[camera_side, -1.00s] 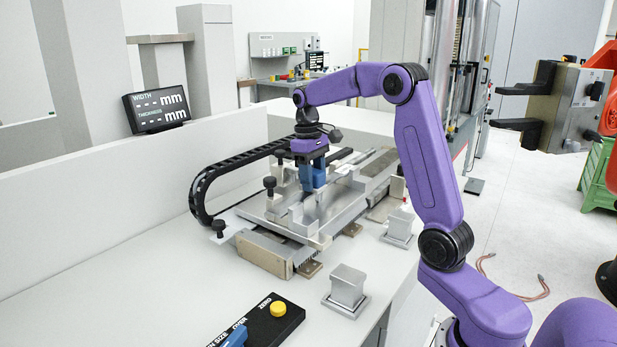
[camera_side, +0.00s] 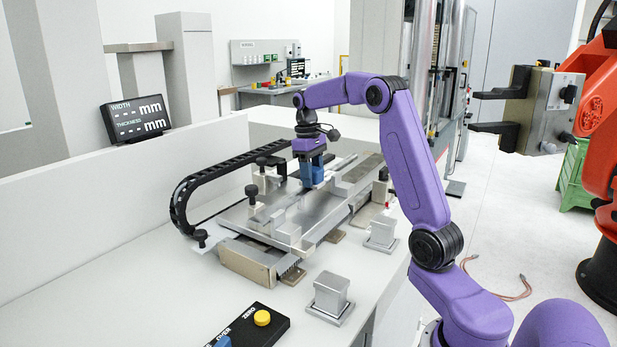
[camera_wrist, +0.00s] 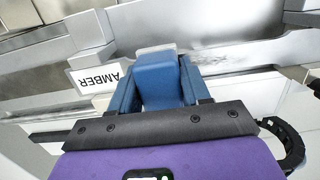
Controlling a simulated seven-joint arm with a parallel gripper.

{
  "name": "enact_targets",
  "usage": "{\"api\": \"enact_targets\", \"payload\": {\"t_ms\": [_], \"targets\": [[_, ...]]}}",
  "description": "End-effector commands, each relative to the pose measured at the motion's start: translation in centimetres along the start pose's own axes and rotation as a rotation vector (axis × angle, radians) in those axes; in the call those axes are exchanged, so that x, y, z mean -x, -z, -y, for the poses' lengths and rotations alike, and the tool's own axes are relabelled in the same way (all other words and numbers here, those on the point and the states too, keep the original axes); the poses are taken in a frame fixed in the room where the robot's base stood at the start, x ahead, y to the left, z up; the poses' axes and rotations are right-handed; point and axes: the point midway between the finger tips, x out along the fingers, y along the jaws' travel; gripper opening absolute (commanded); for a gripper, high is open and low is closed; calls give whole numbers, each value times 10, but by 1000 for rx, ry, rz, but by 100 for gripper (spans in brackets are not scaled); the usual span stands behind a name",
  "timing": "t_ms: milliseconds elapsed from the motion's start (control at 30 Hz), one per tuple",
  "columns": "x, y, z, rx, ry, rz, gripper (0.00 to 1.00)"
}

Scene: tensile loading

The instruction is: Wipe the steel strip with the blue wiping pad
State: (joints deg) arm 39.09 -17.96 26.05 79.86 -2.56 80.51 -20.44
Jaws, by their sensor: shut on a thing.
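My gripper (camera_side: 312,178) points down over the metal fixture (camera_side: 290,225) in the side view. It is shut on the blue wiping pad (camera_wrist: 158,82), which sits between the two blue fingers in the wrist view. A pale grey edge shows at the pad's far end. The steel strip (camera_wrist: 238,57) appears as a bright band running left to right behind the pad, with darker smudges to the right of the pad. The pad hides part of it. I cannot tell whether the pad touches the strip.
A white label reading AMBER (camera_wrist: 97,77) lies left of the pad. Black clamp knobs (camera_side: 251,192) stand on the fixture, and a black cable chain (camera_side: 185,195) curves beside it. A metal block (camera_side: 330,292) and a button box (camera_side: 258,325) are in front. A readout (camera_side: 136,118) stands behind.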

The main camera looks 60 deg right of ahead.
Motion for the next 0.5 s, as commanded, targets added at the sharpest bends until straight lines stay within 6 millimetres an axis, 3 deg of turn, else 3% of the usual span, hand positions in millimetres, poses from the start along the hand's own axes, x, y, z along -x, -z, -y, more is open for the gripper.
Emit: {"api": "enact_targets", "payload": {"t_ms": [500], "targets": [[0, 0, 46, 5, 1, 2, 14]]}}
